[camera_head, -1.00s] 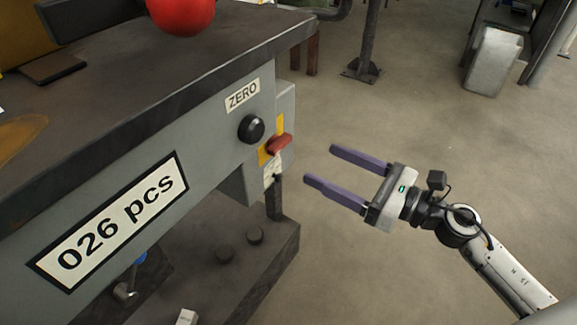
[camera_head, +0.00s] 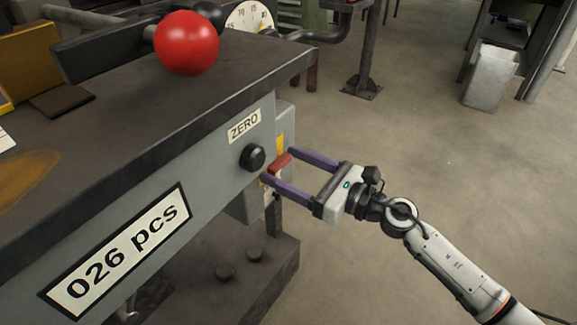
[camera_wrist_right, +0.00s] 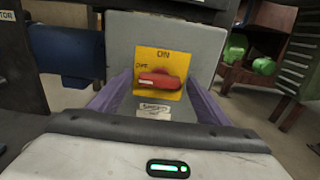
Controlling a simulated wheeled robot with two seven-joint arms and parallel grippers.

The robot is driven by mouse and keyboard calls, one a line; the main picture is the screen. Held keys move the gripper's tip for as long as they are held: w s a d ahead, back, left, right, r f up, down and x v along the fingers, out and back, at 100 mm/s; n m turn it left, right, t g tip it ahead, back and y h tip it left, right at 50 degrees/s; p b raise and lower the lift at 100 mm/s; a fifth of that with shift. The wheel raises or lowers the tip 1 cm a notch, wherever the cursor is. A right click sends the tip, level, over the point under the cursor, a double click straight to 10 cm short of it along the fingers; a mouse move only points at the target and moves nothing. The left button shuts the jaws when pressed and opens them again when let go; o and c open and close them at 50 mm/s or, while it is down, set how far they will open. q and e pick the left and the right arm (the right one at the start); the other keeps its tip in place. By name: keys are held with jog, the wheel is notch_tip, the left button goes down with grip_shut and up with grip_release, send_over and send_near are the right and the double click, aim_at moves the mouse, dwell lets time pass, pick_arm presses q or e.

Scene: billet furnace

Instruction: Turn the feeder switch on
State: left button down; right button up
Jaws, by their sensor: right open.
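The feeder switch is a red handle (camera_head: 279,164) on a yellow plate on a grey box at the right end of the machine's front. In the right wrist view the red handle (camera_wrist_right: 160,80) lies roughly level, beside the word OFF, with ON at the plate's top. My right gripper (camera_head: 276,168) is open, its two purple fingers reaching to either side of the handle. The wrist view shows the fingers (camera_wrist_right: 158,97) left and right of the handle; I cannot tell whether they touch it. My left gripper is not in view.
A black knob (camera_head: 253,157) under a ZERO label sits just left of the switch. A red ball (camera_head: 187,43) is above the dark machine top (camera_head: 130,105). A counter label (camera_head: 118,253) reads 026 pcs.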

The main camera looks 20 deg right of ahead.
jog(key=shift+c, duration=0.4)
jog(key=c, duration=1)
